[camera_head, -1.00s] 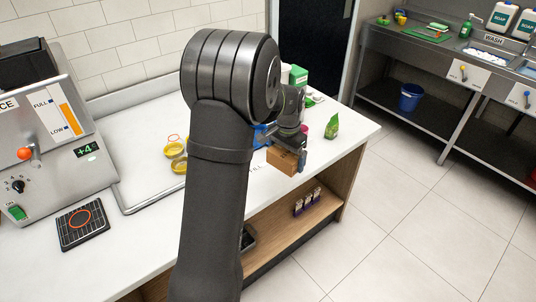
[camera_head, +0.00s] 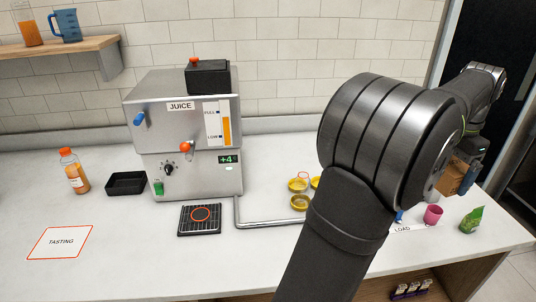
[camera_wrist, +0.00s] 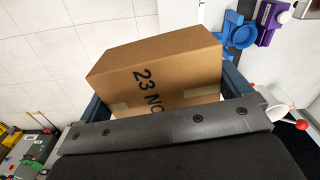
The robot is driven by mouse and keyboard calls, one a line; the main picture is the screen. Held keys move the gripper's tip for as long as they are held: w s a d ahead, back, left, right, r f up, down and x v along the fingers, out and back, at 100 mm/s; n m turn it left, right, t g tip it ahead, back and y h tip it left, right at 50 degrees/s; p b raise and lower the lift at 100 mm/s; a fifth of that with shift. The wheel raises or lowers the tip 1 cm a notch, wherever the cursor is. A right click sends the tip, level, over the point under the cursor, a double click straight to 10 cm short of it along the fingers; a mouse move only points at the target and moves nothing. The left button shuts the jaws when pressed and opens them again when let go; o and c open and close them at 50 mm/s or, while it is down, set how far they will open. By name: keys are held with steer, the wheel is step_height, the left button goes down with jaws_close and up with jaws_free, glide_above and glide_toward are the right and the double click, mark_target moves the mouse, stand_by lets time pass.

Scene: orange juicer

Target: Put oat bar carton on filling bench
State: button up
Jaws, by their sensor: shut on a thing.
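My gripper (camera_head: 474,170) is shut on a brown cardboard carton (camera_head: 453,177) and holds it in the air at the right, over or near the right end of the white counter (camera_head: 290,255). My arm hides part of the scene between. In the wrist view the carton (camera_wrist: 155,70) sits between both fingers, tilted, with black print reading "23 NO" on one face. No label in view names a filling bench, so I cannot tell which surface it is.
A pink cup (camera_head: 433,215) and a green bag (camera_head: 472,219) stand below the carton, beside a "LOAD" label (camera_head: 403,229).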

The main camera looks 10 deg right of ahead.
step_height(320, 180, up, 4)
steer(key=shift+f, duration=0.2)
steer(key=w+a+m, duration=0.1)
steer(key=w+a, duration=0.9)
steer(key=a, duration=0.3)
steer(key=w+a+m, duration=0.1)
steer(key=w+a, duration=0.9)
steer(key=a, duration=0.3)
steer(key=w+a+m, duration=0.1)
steer(key=w+a, duration=0.3)
steer(key=a, duration=0.9)
steer(key=m, duration=0.3)
glide_above(101, 269)
step_height(101, 269, down, 33)
steer(key=shift+d+f, duration=0.1)
steer(key=shift+f, duration=2.15)
